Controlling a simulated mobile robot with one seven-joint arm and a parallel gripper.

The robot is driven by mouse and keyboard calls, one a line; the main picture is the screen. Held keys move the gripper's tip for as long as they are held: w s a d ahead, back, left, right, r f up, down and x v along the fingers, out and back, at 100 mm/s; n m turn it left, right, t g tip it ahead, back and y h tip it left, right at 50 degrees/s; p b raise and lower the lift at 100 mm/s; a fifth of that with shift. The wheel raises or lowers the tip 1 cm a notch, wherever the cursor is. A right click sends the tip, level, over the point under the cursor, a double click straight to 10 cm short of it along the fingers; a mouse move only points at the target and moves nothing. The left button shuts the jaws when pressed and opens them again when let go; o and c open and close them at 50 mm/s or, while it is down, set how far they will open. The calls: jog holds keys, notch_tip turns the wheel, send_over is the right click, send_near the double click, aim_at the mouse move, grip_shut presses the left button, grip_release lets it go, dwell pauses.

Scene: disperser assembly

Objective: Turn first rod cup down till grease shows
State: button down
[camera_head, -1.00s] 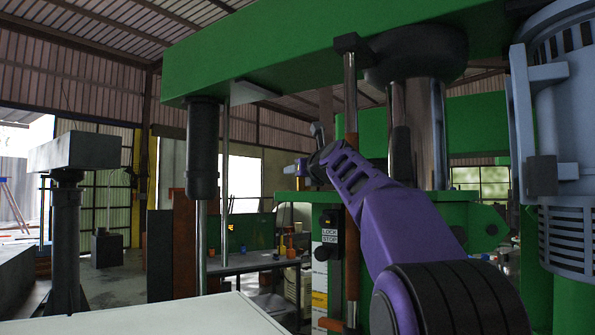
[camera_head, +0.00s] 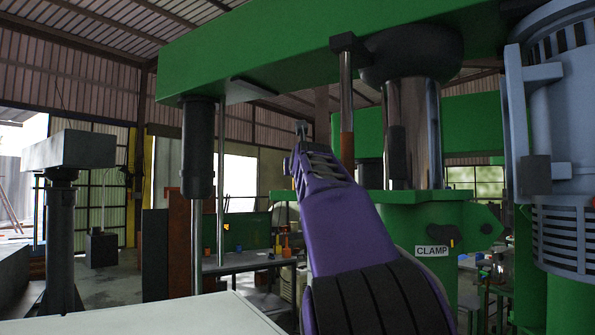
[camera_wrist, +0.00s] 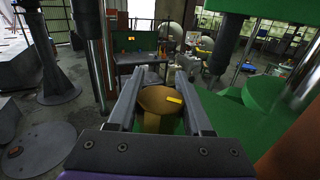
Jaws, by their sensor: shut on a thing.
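In the wrist view a brass-coloured cup (camera_wrist: 158,104) with a flat round top and a small bright yellow mark sits between the two fingers of my gripper (camera_wrist: 159,84). The fingers are shut on it, one on each side. Its lower part is mostly hidden, and no grease can be made out around it. A steel rod (camera_head: 346,90) with a rust-brown lower part stands just right of my wrist.
A green beam (camera_head: 280,62) spans overhead, with a thick polished column (camera_head: 428,135) under it. A green housing with a CLAMP label (camera_head: 432,251) stands right of my arm. A blue-grey motor (camera_head: 565,150) is at far right. A workbench (camera_head: 250,262) stands behind.

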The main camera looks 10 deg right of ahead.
jog(key=shift+c, duration=1.6)
grip_release()
jog(key=shift+f, duration=0.1)
jog(key=shift+s, duration=0.1)
jog(key=s+b, duration=0.1)
jog(key=s, duration=0.1)
jog(key=s+b, duration=0.1)
jog(key=s, duration=0.2)
jog(key=s+b, duration=0.1)
jog(key=s, duration=0.1)
jog(key=shift+s+a+b, duration=0.15)
jog(key=shift+a+b, duration=0.2)
jog(key=shift+a, duration=0.05)
jog(key=shift+s+d+b, duration=0.1)
jog(key=shift+s+b, duration=0.35)
jog(key=shift+s, duration=0.25)
jog(key=shift+s+f+b, duration=0.15)
jog(key=shift+s+b, duration=0.95)
jog(key=shift+b, duration=0.05)
jog(key=s+b, duration=0.4)
jog(key=s, duration=0.2)
jog(key=shift+s+r+b, duration=0.15)
jog(key=shift+r+b, duration=0.05)
jog(key=shift+b, duration=0.1)
